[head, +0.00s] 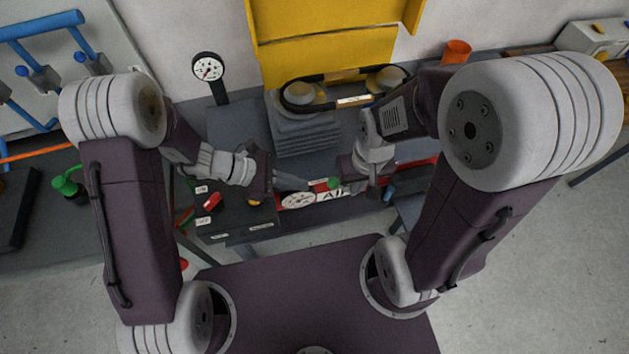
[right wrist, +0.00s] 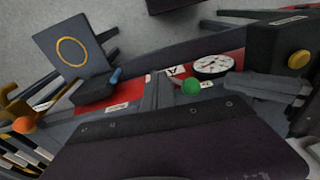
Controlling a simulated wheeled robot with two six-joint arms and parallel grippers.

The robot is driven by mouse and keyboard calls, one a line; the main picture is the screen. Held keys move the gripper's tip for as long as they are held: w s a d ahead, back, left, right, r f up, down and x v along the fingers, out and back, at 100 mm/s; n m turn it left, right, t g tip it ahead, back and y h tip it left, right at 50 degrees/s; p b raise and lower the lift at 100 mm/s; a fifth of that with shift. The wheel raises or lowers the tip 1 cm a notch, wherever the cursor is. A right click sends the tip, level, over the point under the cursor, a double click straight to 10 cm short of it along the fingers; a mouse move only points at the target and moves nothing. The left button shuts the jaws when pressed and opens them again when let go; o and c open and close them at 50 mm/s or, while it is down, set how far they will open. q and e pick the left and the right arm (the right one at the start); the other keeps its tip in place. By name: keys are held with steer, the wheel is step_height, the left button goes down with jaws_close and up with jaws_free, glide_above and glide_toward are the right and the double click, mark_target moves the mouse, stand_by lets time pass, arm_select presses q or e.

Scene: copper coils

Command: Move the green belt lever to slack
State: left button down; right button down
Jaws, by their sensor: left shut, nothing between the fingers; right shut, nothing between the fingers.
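The green lever knob (head: 333,183) is in front of the dark belt (head: 345,76), which loops around two pulleys on the bench. The knob also shows in the right wrist view (right wrist: 191,87); its shaft is mostly hidden. My left gripper (head: 297,184) is shut and empty, pointing right toward the knob, a little left of it. My right gripper (head: 340,176) is shut and empty, right beside the knob; its fingers are largely hidden in the head view. Whether either touches the knob, I cannot tell.
A white dial gauge (head: 298,200) on a red panel lies just left of the knob. A dark box with a red switch (head: 212,201) and a yellow button (right wrist: 299,60) stands further left. A standing gauge (head: 207,68) and a yellow panel (head: 335,50) are behind.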

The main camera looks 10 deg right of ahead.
arm_select(q)
steer(key=d, duration=0.4)
steer(key=shift+s+r+p, duration=0.25)
steer(key=shift+s+p, duration=0.05)
steer(key=shift+p, duration=0.1)
